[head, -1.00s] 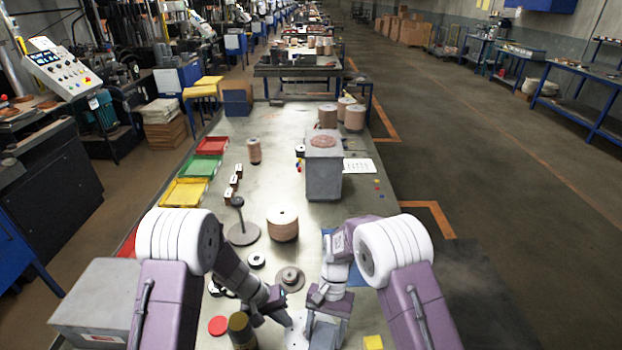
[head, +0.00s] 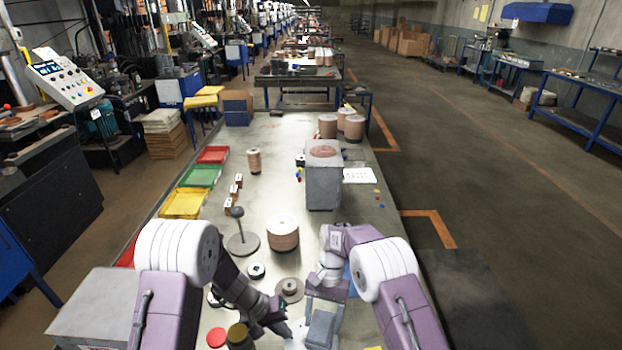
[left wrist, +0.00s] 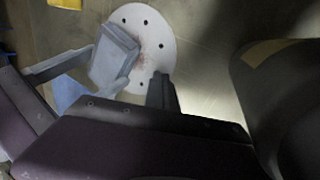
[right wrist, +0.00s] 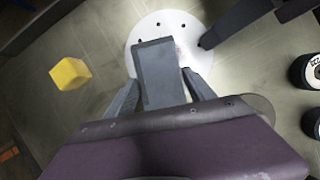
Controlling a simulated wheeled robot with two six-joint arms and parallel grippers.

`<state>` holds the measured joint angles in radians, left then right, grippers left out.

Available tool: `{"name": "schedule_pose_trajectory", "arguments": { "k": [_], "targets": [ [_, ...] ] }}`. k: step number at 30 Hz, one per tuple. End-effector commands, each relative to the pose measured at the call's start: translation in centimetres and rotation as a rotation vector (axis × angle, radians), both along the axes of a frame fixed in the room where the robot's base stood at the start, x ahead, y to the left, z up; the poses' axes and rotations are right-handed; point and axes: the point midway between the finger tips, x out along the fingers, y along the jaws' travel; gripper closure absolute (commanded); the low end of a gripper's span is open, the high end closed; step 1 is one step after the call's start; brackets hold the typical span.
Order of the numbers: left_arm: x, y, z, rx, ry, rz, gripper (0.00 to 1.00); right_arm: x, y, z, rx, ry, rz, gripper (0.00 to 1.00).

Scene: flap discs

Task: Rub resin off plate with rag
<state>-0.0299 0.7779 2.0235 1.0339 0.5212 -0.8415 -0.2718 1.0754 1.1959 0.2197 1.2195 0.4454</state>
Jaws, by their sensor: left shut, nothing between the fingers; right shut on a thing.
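The round white plate (right wrist: 143,34) with small holes near its rim lies flat on the bench; it also shows in the left wrist view (left wrist: 157,30). A faint reddish resin stain (left wrist: 137,72) marks its face. The blue-grey rag, a folded block (right wrist: 160,72), is held between the fingers of my right gripper (right wrist: 160,92) over the plate and hides part of it. Contact with the plate is hard to tell. My left gripper (left wrist: 162,92) is shut and empty, its tip at the plate's edge. In the head view the plate (head: 296,335) is mostly covered.
A yellow cube (right wrist: 70,73) lies beside the plate. A red lid (head: 216,337) and a dark jar (head: 239,337) stand left of my left gripper. A disc stack (head: 283,233), a post on a round base (head: 242,243) and a grey block stand (head: 323,185) lie beyond.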

Motion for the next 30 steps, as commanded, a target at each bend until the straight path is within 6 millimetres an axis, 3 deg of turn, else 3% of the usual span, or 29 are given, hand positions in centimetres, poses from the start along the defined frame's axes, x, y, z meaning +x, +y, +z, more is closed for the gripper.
{"name": "schedule_pose_trajectory", "arguments": {
  "k": [6,15,23,30],
  "targets": [
    [0.0,0.0,-0.1,0.000,0.000,0.000,1.00,0.0,0.0,-0.2,-0.001,-0.004,0.000,0.84],
    [0.0,0.0,-0.1,0.000,0.000,0.000,1.00,-3.1,-0.2,-0.1,-0.002,0.001,0.001,0.84],
    [0.0,0.0,-0.1,0.000,0.000,0.000,1.00,-3.7,-0.2,0.0,-0.001,0.000,0.000,0.84],
    [0.0,0.0,-0.1,0.000,-0.001,0.000,1.00,-6.2,-0.3,0.2,-0.001,-0.001,0.000,0.84]
  ]
}}
